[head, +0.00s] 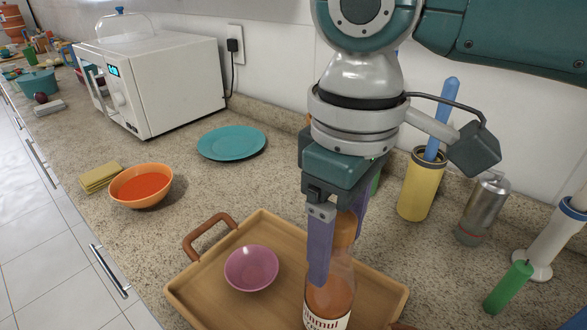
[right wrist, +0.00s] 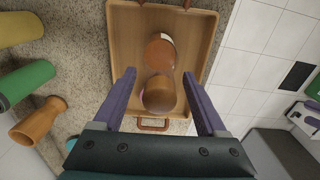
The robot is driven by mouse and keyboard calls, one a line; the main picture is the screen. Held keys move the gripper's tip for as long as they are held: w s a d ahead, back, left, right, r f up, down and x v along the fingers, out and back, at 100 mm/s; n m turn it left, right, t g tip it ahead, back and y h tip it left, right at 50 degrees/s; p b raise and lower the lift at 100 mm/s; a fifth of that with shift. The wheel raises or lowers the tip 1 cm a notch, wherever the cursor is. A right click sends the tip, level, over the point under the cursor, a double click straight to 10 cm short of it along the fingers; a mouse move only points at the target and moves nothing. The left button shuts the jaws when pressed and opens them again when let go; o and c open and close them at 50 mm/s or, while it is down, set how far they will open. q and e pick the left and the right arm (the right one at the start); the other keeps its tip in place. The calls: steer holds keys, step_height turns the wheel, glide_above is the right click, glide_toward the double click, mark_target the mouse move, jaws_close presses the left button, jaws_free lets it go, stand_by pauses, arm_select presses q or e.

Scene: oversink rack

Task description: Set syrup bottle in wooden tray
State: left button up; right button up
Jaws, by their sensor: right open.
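The syrup bottle (head: 330,298), with amber contents, a white label and a brown cap, looks upright over the wooden tray (head: 216,266). Its base is cut off in the head view. In the right wrist view, the bottle (right wrist: 160,52) lies within the outline of the tray (right wrist: 127,45). My right gripper (head: 338,262) is open, its purple fingers on either side of the bottle's upper part. The right wrist view shows a gap between each finger and the cap. My left gripper is not in view.
A pink bowl (head: 251,268) sits in the tray's left part. An orange bowl (head: 141,186), a sponge (head: 100,177) and a teal plate (head: 231,143) are farther left.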

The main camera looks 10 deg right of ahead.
step_height(320, 180, up, 12)
steer(key=shift+r, duration=0.15)
stand_by(0.5)
